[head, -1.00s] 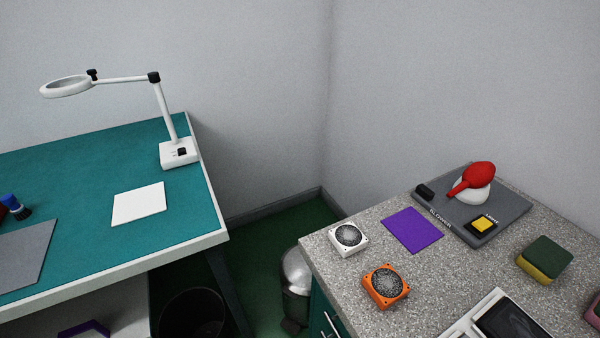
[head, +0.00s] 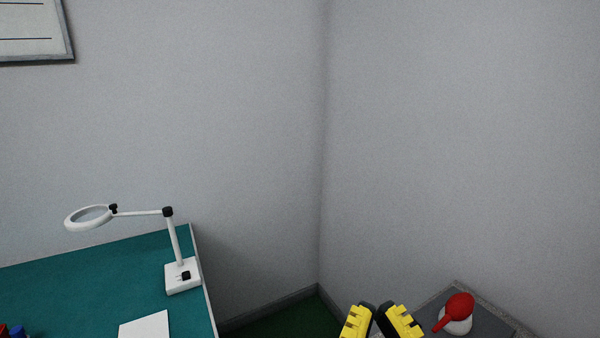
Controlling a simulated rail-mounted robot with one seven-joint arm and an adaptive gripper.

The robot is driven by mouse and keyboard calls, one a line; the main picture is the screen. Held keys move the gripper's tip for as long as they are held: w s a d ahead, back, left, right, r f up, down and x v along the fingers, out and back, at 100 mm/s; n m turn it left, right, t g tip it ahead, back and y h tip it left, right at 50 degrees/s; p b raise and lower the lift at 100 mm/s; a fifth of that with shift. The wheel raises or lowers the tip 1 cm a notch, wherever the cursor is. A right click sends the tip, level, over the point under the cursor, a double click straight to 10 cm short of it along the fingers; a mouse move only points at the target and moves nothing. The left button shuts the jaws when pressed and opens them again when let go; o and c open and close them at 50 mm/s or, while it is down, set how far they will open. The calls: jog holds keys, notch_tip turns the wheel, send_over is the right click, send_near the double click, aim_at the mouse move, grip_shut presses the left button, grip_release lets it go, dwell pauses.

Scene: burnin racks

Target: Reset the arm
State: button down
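My gripper (head: 379,322) shows at the bottom edge of the head view, right of the middle. It has two yellow and black fingers that stand apart, with a gap between them and nothing seen in it. The rest of the gripper and the arm are cut off by the frame's lower edge.
A teal bench (head: 90,290) at left holds a white magnifier lamp (head: 182,276) and a white sheet (head: 145,327). A framed board (head: 35,30) hangs at upper left.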

notch_tip(320, 180, up, 35)
jog(key=p, duration=3.2)
